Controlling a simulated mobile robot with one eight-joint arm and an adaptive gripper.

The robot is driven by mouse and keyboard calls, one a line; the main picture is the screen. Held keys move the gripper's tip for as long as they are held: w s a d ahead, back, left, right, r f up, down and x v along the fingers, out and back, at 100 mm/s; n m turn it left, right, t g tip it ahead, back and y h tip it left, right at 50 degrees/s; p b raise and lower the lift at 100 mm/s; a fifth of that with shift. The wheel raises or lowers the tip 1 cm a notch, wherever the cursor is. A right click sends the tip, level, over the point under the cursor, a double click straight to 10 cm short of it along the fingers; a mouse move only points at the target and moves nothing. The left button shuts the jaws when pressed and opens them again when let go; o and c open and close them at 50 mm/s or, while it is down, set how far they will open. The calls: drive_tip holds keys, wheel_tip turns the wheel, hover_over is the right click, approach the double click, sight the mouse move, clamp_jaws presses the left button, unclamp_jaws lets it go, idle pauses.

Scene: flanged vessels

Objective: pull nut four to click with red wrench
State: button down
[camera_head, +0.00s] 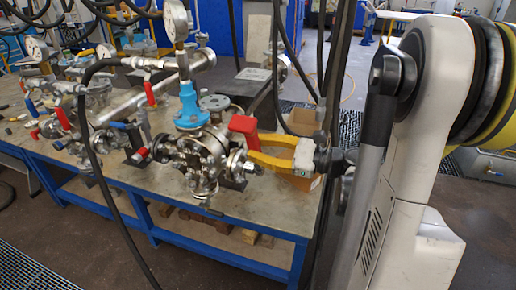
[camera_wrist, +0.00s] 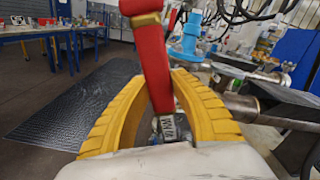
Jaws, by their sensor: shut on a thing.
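The red wrench (camera_head: 243,125) is at my gripper's tips, beside the right side of the flanged vessel (camera_head: 200,155). In the wrist view, the red wrench (camera_wrist: 152,60) runs between the two yellow fingers of my gripper (camera_wrist: 163,88), which is shut on it. A gold-coloured band crosses its upper part and a grey metal piece with lettering shows at its lower end. My gripper (camera_head: 256,147) reaches in from the right in the head view. The wrench's working end is not clear, and I cannot tell which nut is number four or whether the wrench sits on it.
The blue-framed workbench (camera_head: 160,233) carries the vessel, pipes and gauges (camera_head: 176,20). A black hose (camera_head: 90,150) hangs in front on the left. Dark cables hang close to my arm. A cardboard box (camera_head: 302,122) stands behind my gripper. Floor in front of the bench is clear.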

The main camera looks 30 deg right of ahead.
drive_tip(key=shift+w+a, duration=0.1)
drive_tip(key=shift+w, duration=0.05)
drive_tip(key=shift+x, duration=1.1)
drive_tip(key=d+r+m, duration=0.1)
drive_tip(key=d+m, duration=0.4)
drive_tip(key=d, duration=0.3)
drive_tip(key=shift+m+b, duration=0.3)
drive_tip(key=shift+b, duration=0.15)
idle(0.4)
